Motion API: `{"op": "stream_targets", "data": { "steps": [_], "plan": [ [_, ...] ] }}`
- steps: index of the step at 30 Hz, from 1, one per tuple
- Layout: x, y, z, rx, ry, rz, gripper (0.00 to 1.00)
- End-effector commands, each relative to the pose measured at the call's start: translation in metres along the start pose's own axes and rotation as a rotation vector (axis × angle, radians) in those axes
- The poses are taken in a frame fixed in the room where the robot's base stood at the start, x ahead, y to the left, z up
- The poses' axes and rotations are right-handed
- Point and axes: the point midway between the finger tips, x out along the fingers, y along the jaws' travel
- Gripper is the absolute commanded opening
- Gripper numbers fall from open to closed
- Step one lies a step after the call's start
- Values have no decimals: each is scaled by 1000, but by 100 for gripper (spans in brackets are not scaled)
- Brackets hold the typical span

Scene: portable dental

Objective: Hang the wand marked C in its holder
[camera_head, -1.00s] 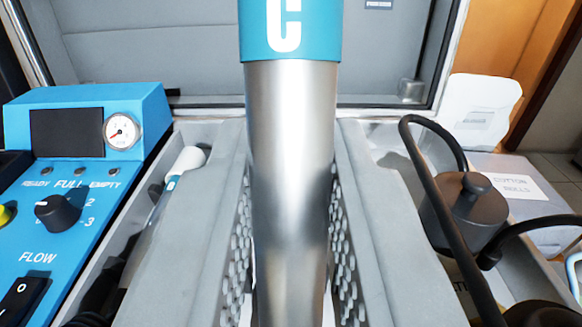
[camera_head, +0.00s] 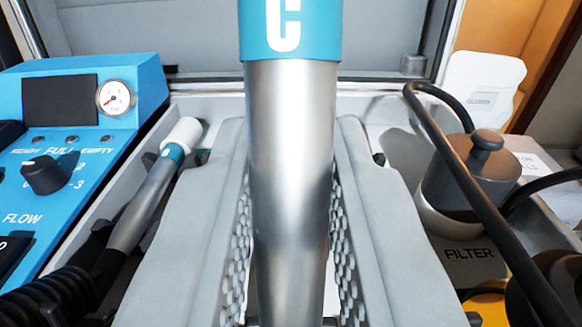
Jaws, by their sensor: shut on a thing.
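The wand marked C (camera_head: 290,150) is a metal tube with a teal band bearing a white letter C. It stands upright in the middle of the view, close to the camera. My gripper (camera_head: 291,240) is shut on it, with a grey textured pad on each side of the tube. The top and bottom of the wand are out of frame. Another wand (camera_head: 142,200), with a white tip, a teal band and a black ribbed hose, lies tilted at the left behind my gripper's left finger. I cannot make out the holder for wand C.
A blue control panel (camera_head: 90,160) with a gauge and knobs stands at the left. At the right are a dark-lidded canister (camera_head: 470,180) by a FILTER label, and a black hose (camera_head: 450,160). The open grey case lid (camera_head: 200,45) rises behind.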

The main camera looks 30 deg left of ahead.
Motion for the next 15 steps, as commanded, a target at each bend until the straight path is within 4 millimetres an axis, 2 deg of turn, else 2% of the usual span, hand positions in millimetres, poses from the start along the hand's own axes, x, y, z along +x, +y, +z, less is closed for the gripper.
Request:
{"op": "stream_targets", "data": {
  "steps": [15],
  "plan": [
    [-2,0,6,0,-1,0,0]
  ]
}}
